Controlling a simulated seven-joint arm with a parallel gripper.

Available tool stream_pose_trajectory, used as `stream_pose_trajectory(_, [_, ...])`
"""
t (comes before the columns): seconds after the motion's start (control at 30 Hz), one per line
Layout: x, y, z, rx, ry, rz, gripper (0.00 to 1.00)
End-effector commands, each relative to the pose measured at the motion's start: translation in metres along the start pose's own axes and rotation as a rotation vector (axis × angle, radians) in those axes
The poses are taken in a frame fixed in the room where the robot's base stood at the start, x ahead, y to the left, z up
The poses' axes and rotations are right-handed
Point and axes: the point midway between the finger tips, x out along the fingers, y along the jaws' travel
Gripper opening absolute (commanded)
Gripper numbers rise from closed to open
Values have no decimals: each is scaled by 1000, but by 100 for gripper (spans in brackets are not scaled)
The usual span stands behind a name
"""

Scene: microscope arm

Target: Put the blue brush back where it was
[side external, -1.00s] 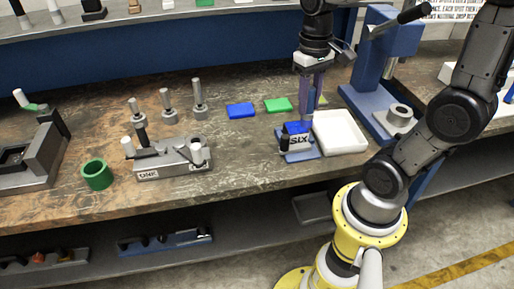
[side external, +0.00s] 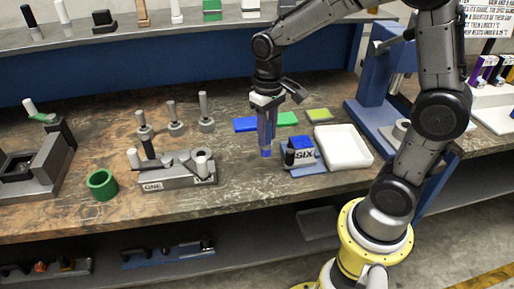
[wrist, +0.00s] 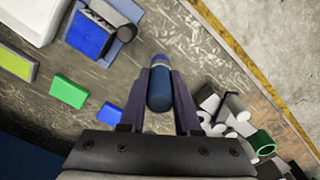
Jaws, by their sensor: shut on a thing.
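My gripper (side external: 266,138) is shut on the blue brush and holds it over the bare bench, left of the block marked SIX. The brush (side external: 266,152) points downward below the fingers, its upper part hidden by them. In the wrist view the brush (wrist: 160,92) is a dark blue rounded cylinder between my fingers (wrist: 160,80). I cannot tell whether its lower end touches the bench. The SIX block (side external: 304,157) has a blue top and a black round part at its left; it also shows in the wrist view (wrist: 90,35).
A white tray (side external: 343,147) stands right of the SIX block. Blue (side external: 246,125), green (side external: 287,119) and yellow-green (side external: 319,114) pads lie behind. The grey ONE fixture (side external: 175,181) and a green ring (side external: 102,185) are left. A blue press (side external: 375,85) stands at right.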

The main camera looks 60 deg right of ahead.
Motion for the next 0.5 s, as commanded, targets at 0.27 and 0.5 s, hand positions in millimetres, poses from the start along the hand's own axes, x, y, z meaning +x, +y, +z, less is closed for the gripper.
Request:
stream_pose_trajectory(0.27, [26,-3,-24,0,3,0,0])
stream_pose_trajectory(0.5, [55,-3,-31,1,-2,0,0])
